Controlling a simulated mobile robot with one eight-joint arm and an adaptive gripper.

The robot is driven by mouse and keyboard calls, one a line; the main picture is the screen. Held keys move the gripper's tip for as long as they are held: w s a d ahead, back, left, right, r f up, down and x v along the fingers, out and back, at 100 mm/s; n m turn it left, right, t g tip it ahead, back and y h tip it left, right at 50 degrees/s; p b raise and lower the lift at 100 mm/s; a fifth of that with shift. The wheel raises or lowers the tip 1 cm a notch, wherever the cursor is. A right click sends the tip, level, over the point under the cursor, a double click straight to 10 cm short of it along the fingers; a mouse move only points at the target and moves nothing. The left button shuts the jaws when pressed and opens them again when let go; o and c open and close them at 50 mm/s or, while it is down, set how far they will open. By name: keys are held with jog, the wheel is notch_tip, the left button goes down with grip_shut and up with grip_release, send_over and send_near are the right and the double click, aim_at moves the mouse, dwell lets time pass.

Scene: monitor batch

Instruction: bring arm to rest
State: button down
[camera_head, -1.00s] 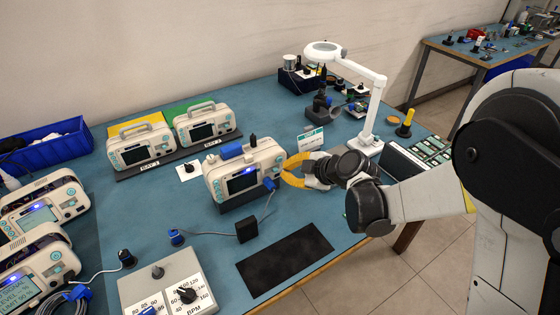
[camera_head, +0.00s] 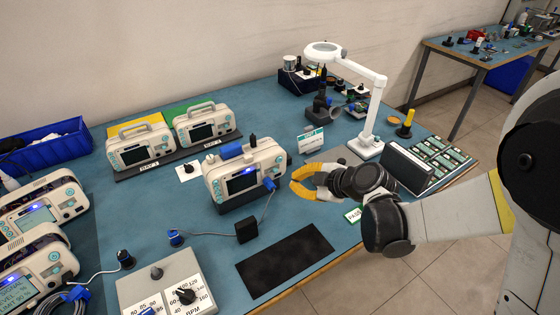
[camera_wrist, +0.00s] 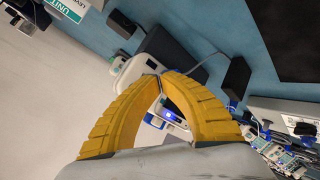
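My gripper (camera_head: 291,180) has yellow fingers and hangs over the bench, just right of the central monitor (camera_head: 218,185). A small gap separates it from the monitor's side in the head view. In the wrist view the fingers of my gripper (camera_wrist: 161,75) curve together and meet at the tips, with nothing held between them. The central monitor shows partly behind the fingers there. Its screen is lit blue, and a blue plug (camera_head: 269,184) with a grey cable sits at its front right. My arm reaches in from the right.
A white magnifier lamp (camera_head: 373,110) stands behind my gripper. A dark-sided tray of green boards (camera_head: 440,158) is to the right. A black mat (camera_head: 285,262) lies in front. Two monitors (camera_head: 141,149) stand at the back left, and a dial box (camera_head: 165,285) is at the front.

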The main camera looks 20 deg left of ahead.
jog(key=s+d+r+m+t+h, duration=0.1)
jog(key=s+d+r+m+h, duration=0.15)
jog(key=d+r+m, duration=0.45)
jog(key=s+d+r+m+t+h, duration=0.1)
jog(key=s+d+r+m+h, duration=0.2)
jog(key=d, duration=0.7)
jog(key=s+d+m+h, duration=0.4)
jog(key=s+d+m, duration=0.7)
jog(key=s+d, duration=0.2)
jog(key=d, duration=0.2)
jog(key=shift+s+d+r+m, duration=0.15)
jog(key=shift+d+r+m, duration=0.15)
